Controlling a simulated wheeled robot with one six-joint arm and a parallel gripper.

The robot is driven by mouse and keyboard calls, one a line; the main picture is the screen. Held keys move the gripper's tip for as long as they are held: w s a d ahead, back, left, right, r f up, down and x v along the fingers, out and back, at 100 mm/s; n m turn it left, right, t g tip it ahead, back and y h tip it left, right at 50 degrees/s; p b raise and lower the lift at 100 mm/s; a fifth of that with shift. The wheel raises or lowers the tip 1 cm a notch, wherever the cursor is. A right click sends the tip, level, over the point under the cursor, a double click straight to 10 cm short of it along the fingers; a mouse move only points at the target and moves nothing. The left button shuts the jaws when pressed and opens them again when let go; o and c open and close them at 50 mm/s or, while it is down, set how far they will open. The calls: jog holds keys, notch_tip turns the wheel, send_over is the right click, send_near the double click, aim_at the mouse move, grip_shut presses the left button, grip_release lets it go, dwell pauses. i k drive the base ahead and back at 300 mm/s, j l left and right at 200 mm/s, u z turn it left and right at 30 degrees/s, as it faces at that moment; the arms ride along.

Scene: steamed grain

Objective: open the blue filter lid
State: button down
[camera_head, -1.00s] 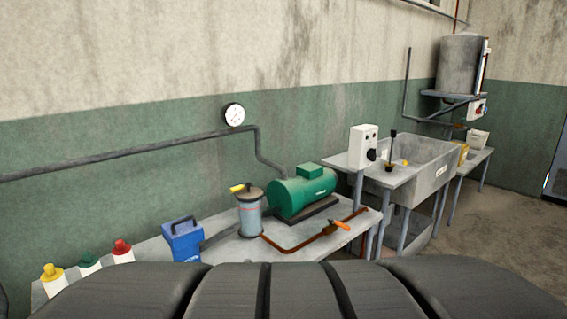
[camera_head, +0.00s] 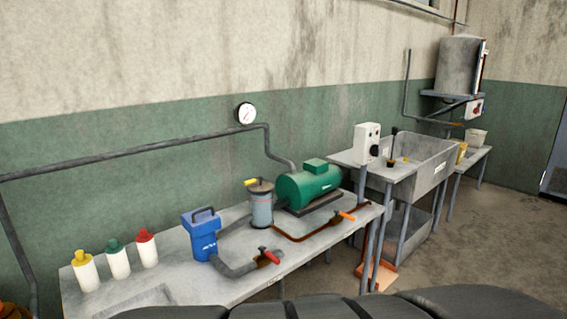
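The blue filter (camera_head: 201,238) stands upright on the grey bench, left of the middle of the head view. Its blue lid (camera_head: 202,216) with a dark arched handle (camera_head: 203,210) sits on top and looks shut. A grey hose with a red-handled valve (camera_head: 268,254) runs from the filter's base to the right. My gripper is not in view. Dark rounded parts at the bottom edge seem to be my own body.
Three white bottles (camera_head: 118,262) with coloured caps stand left of the filter. A clear canister (camera_head: 261,207) and a green pump (camera_head: 309,186) stand right of it. A sink (camera_head: 426,165) stands further right. The floor (camera_head: 480,250) at right is clear.

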aim_at(200, 222)
jog(key=i+j+u, duration=0.1)
jog(key=i, duration=0.5)
jog(key=i+j+u, duration=0.15)
jog(key=i+j, duration=0.15)
jog(key=i, duration=0.25)
